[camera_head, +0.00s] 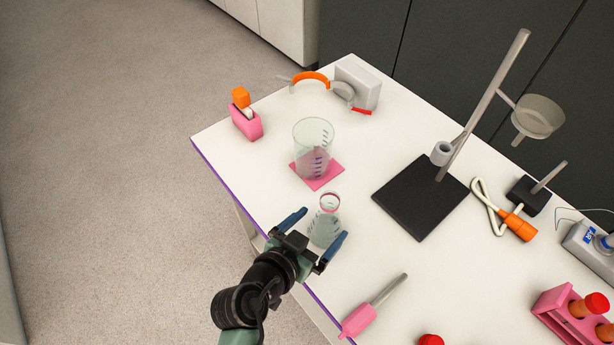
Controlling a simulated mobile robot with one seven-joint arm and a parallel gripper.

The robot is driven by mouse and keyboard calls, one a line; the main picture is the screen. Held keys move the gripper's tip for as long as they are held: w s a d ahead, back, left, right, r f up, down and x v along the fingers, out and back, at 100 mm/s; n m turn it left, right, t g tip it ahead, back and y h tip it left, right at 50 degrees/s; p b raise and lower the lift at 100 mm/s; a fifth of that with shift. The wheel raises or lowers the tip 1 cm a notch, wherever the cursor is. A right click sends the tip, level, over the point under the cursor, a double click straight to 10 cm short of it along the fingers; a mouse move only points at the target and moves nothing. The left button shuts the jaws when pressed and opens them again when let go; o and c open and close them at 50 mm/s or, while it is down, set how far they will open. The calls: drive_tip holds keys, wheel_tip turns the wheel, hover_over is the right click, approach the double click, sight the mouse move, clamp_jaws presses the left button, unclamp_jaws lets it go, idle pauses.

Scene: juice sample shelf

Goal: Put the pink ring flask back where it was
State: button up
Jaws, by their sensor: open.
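The pink ring flask (325,228) is a small clear conical flask with a pink ring round its neck. It stands upright on the white table near the front edge. My gripper (318,227) is open, with its two blue fingers on either side of the flask's body. I cannot tell whether either finger touches the glass. A pink square mat (329,179) lies just behind the flask, and a large clear beaker (313,146) stands on it.
A black stand base (420,197) with a tilted rod is right of the flask. A pink-handled tool (358,321) lies in front. A pink tube rack (560,312) stands right.

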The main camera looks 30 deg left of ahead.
drive_tip(key=shift+v, duration=2.3)
drive_tip(key=w+d+r+t, duration=0.15)
drive_tip(key=w+r, duration=0.25)
drive_tip(key=r, duration=0.5)
drive_tip(key=w+d+r+m+t+y, duration=0.1)
drive_tip(key=w+r+t, duration=0.3)
drive_tip(key=r, duration=0.6)
drive_tip(key=w+d+r+t, duration=0.1)
drive_tip(key=w+r, duration=0.4)
drive_tip(key=r, duration=0.4)
drive_tip(key=s+d+r+t, duration=0.2)
drive_tip(key=s+d+r, duration=0.1)
drive_tip(key=r, duration=0.7)
drive_tip(key=s+d+r+n+t, duration=0.1)
drive_tip(key=s+d+r+t, duration=0.2)
drive_tip(key=r, duration=0.7)
drive_tip(key=s+d+r+t, duration=0.3)
drive_tip(key=s+d+r, duration=0.1)
drive_tip(key=r, duration=0.6)
drive_tip(key=shift+d+n, duration=0.3)
drive_tip(key=shift+d, duration=0.1)
